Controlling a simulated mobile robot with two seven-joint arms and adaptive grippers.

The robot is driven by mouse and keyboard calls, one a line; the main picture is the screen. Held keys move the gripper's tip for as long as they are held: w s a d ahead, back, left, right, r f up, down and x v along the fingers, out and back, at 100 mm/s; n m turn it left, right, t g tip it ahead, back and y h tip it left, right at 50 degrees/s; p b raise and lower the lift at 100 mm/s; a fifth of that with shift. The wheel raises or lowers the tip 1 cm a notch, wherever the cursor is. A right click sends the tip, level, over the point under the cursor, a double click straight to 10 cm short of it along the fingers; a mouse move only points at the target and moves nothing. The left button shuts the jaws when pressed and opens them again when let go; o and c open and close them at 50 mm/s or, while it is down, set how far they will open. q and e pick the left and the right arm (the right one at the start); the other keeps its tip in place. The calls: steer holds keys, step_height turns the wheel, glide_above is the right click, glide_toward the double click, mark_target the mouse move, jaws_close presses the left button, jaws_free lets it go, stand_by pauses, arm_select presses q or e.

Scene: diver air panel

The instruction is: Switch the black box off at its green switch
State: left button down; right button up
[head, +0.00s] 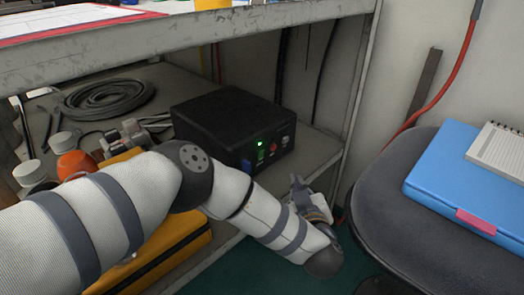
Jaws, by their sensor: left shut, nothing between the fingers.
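The black box (222,112) sits on the lower shelf under the worktop, its front panel facing right and toward me. The green switch (261,152) on that panel glows green. My left gripper (297,182) is shut and empty, in front of and below the panel's right end, apart from the switch in the picture. My left arm crosses in front of the box's lower left part. My right gripper is not in view.
A coiled black hose (108,99) lies on the shelf (322,150) at the left. An orange case (170,255) is behind my arm. A dark chair (385,215) with a blue folder (460,185) stands at the right. The worktop edge (180,42) overhangs the box.

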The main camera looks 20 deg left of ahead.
mark_target(261, 155)
arm_select(q)
steer(key=a, duration=0.2)
steer(key=w+a, duration=0.1)
steer(key=a, duration=0.1)
steer(key=w+a+r, duration=0.1)
steer(key=a, duration=0.2)
steer(key=shift+w, duration=0.25)
steer(key=shift+w+a, duration=0.25)
steer(key=shift+a, duration=0.4)
stand_by(0.7)
steer(key=shift+w+a, duration=0.15)
steer(key=shift+a, duration=0.2)
steer(key=shift+w+a+r, duration=0.1)
steer(key=shift+a, duration=0.2)
stand_by(0.5)
steer(key=shift+s+d+p, duration=0.25)
steer(key=shift+d+p, duration=0.05)
steer(key=shift+d, duration=0.4)
